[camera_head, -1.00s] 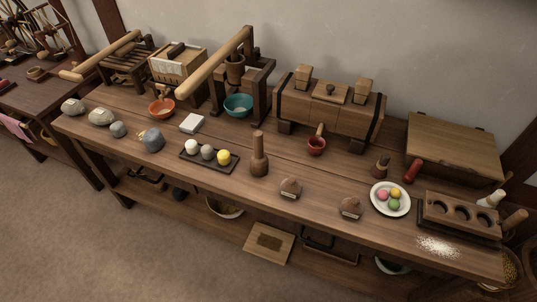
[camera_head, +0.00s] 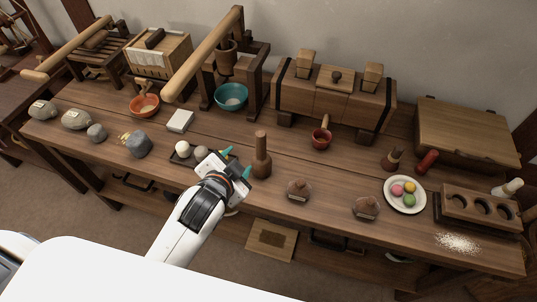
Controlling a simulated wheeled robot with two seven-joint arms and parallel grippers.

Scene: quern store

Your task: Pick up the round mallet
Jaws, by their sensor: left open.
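The round mallet (camera_head: 261,158), a dark wooden one with a thick round head and a thinner handle, stands upright on the workbench, handle up. My left gripper (camera_head: 238,162) reaches in from the lower left. Its two teal-tipped fingers are apart and nothing shows between them. It is just left of the mallet, with the fingers pointing towards it. I cannot tell whether the nearer finger touches it. My left gripper hides part of the dark tray (camera_head: 177,158) with round balls. My right gripper is not in view.
A small brown lidded piece (camera_head: 298,190) stands right of the mallet, with a similar one (camera_head: 366,207) farther right. A white plate (camera_head: 390,204) of coloured balls is at the right. Bare bench lies behind the mallet.

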